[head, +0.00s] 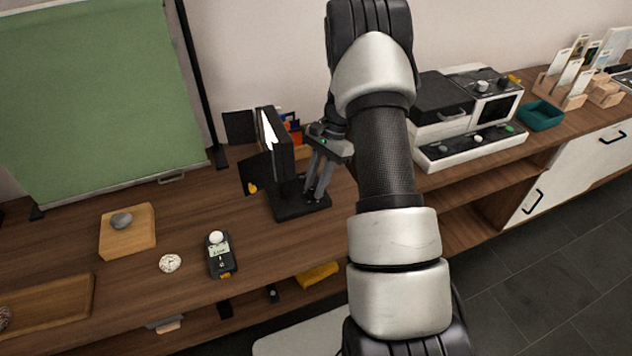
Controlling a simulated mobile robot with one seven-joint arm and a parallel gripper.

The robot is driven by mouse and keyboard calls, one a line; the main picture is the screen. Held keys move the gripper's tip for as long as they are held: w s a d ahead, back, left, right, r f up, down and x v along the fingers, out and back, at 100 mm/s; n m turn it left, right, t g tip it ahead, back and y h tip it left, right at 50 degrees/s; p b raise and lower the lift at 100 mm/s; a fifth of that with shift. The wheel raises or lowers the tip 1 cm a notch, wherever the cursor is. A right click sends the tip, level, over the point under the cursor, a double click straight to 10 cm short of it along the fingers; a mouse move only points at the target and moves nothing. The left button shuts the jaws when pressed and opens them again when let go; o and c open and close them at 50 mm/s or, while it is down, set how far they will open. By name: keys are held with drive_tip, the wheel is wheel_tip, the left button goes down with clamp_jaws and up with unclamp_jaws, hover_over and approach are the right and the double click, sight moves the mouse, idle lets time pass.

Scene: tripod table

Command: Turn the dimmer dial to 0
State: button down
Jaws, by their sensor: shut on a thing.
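A black lamp-like panel (282,150) with a lit white face stands upright on a dark base (288,211) on the wooden counter. My gripper (315,194) reaches down beside the panel's right side, with its fingertips at the right part of the base. The fingers are shut on a small dark thing there, which looks to be the dimmer dial. The dial is mostly hidden by the fingertips, and its marks and setting are too small to read.
A light meter (220,262), a white round piece (170,263) and a wooden block (142,238) with a grey stone lie left on the counter. A green backdrop (95,90) stands behind. A scanner-like machine (470,150) and a teal tray (541,116) are at right.

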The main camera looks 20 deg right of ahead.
drive_tip(key=shift+w+n+g+h, duration=0.15)
drive_tip(key=shift+n+g+h, duration=0.2)
drive_tip(key=shift+n, duration=0.95)
drive_tip(key=c, duration=1.5)
unclamp_jaws()
drive_tip(key=p+v, duration=0.2)
drive_tip(key=v, duration=1.5)
drive_tip(key=shift+w+d+r+p, duration=0.1)
drive_tip(key=shift+w+r+p, duration=0.1)
drive_tip(key=shift+p, duration=0.1)
